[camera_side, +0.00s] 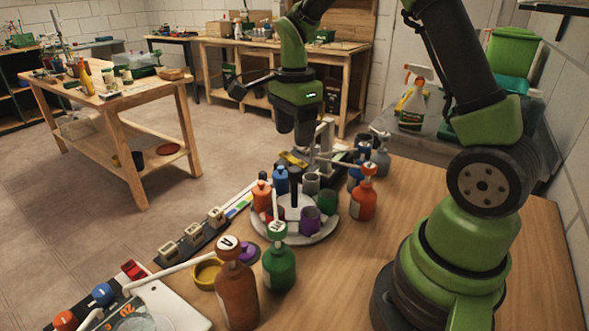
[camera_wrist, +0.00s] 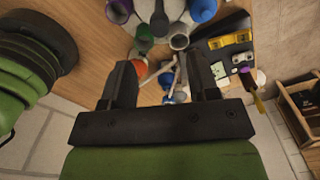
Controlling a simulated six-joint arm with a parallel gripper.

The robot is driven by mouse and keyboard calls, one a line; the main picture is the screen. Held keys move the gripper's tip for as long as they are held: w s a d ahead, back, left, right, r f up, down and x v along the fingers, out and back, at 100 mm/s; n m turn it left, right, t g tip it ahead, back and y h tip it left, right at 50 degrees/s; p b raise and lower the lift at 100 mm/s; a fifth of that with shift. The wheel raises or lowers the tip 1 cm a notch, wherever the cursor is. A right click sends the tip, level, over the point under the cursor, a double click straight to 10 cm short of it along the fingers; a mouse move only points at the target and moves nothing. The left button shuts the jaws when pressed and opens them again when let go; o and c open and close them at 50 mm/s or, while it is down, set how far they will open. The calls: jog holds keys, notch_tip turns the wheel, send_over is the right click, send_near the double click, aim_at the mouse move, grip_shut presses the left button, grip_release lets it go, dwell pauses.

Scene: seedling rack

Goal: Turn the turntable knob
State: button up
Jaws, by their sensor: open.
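The round white turntable (camera_side: 312,237) stands on the wooden bench in the side view and carries several coloured cups. Its knob, a dark upright post (camera_side: 294,188), rises at the centre among the cups. A dark post that looks like the knob (camera_wrist: 159,20) shows near the top of the wrist view, beyond my fingertips. My gripper (camera_side: 294,139) is open and empty, pointing down above the turntable area and apart from the knob. In the wrist view its two black fingers (camera_wrist: 162,72) stand wide apart, with bottles below. Much of the turntable is cut off there.
An orange bottle (camera_side: 236,292) and a green bottle (camera_side: 279,266) stand in front of the turntable. Another orange bottle (camera_side: 364,198) stands to its right, with more bottles behind. A yellow ring (camera_side: 207,273) lies at left. Bare bench lies at right.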

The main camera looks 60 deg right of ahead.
aim_at(294, 169)
notch_tip(294, 169, down, 9)
jog(key=shift+f, duration=0.1)
jog(key=shift+c, duration=0.5)
jog(key=c, duration=0.8)
